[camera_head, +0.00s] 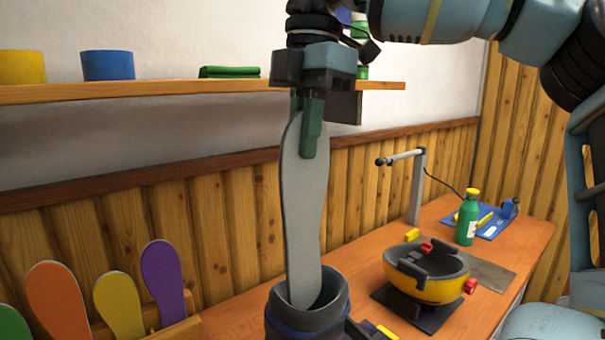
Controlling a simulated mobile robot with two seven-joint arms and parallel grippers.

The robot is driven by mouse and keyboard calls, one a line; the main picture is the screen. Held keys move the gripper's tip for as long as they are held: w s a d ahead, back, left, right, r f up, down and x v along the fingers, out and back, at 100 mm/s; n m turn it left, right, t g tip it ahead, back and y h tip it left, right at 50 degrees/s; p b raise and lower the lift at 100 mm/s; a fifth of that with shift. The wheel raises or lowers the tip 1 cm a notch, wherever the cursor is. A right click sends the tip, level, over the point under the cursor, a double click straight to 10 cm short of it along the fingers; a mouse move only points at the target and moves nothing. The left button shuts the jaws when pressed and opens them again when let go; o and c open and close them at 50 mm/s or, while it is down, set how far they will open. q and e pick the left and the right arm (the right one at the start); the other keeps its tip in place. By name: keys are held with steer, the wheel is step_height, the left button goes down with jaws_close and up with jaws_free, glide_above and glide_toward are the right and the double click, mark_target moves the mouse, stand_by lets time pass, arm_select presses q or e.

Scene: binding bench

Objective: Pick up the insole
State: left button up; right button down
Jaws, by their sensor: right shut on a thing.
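My right gripper (309,122) comes down from the top and is shut on the upper end of a light grey insole (302,215). The insole hangs upright, long side vertical. Its lower tip shows within the opening of a dark, open-topped, boot-like cuff (308,318) at the bottom edge; I cannot tell how deep it reaches. Most of the cuff is cut off by the frame. My left gripper is not in view.
A rack (178,331) at lower left holds several coloured insoles. On the wooden bench (262,325) stand a yellow-and-black binding-like piece (430,283), a green bottle (467,220), a lamp (417,185) and a blue tray (490,225). A wall shelf (150,92) runs behind.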

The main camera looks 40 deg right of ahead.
steer(key=shift+r, duration=3)
